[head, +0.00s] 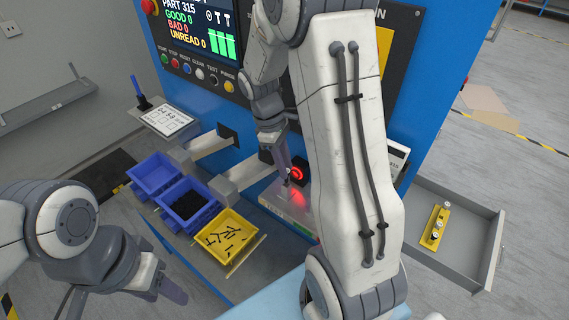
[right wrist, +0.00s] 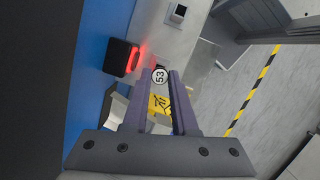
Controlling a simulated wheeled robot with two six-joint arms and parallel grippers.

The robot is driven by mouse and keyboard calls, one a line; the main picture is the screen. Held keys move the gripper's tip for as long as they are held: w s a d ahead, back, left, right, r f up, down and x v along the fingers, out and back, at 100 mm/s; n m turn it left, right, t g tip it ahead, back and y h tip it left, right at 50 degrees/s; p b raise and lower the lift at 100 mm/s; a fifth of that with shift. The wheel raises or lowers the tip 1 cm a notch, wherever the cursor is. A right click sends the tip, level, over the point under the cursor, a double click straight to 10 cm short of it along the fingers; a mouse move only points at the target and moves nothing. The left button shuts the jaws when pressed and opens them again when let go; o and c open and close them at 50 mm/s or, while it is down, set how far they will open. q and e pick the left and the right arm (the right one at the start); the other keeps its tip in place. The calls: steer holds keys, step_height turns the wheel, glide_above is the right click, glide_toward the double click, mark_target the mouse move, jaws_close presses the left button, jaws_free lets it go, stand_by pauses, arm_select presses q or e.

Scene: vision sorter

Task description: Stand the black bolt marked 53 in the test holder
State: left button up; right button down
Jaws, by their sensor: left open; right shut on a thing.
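The black bolt marked 53 shows in the right wrist view as a round white head (right wrist: 160,76) with the number on it. It sits between the fingertips of my right gripper (right wrist: 158,80), which is shut on it. In the head view my right gripper (head: 286,176) is low over the lit ledge, beside the red ring light. The bolt's shank is hidden, and I cannot tell whether its end touches the holder. A small metal block with a dark opening (right wrist: 177,12) stands further along the ledge. My left gripper (head: 170,290) is open and empty at the lower left.
A black camera box with a red ring light (right wrist: 121,57) is close beside the bolt. A yellow bin (head: 250,240) with loose black bolts and two blue bins (head: 153,172) stand left of the ledge. An open grey drawer (head: 470,262) with a yellow piece is at right.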

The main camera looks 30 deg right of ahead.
steer(key=shift+f+b, duration=0.85)
steer(key=shift+f, duration=0.9)
stand_by(0.3)
steer(key=shift+c, duration=1.1)
jaws_free()
steer(key=shift+r, duration=0.15)
step_height(320, 180, up, 8)
steer(key=p, duration=0.7)
steer(key=shift+p, duration=0.35)
